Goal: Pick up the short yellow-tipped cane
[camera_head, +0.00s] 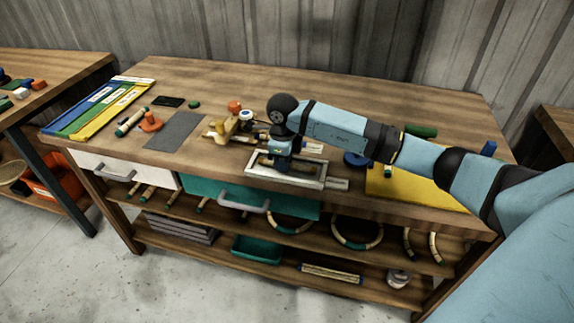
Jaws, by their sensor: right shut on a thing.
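My right gripper (283,163) points down over a shallow metal-rimmed tray (256,171) near the front middle of the bench. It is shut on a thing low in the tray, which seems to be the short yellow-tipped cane. The fingers and wrist hide most of it, and I cannot make out a yellow tip. My left gripper is out of view.
A wood and orange fixture (226,128) stands just left of my gripper. A grey mat (175,131), a green-tipped cane (130,121) and coloured strips (95,108) lie farther left. A yellow board (405,188) lies right. Shelves below hold canes, rings and a green bin (256,248).

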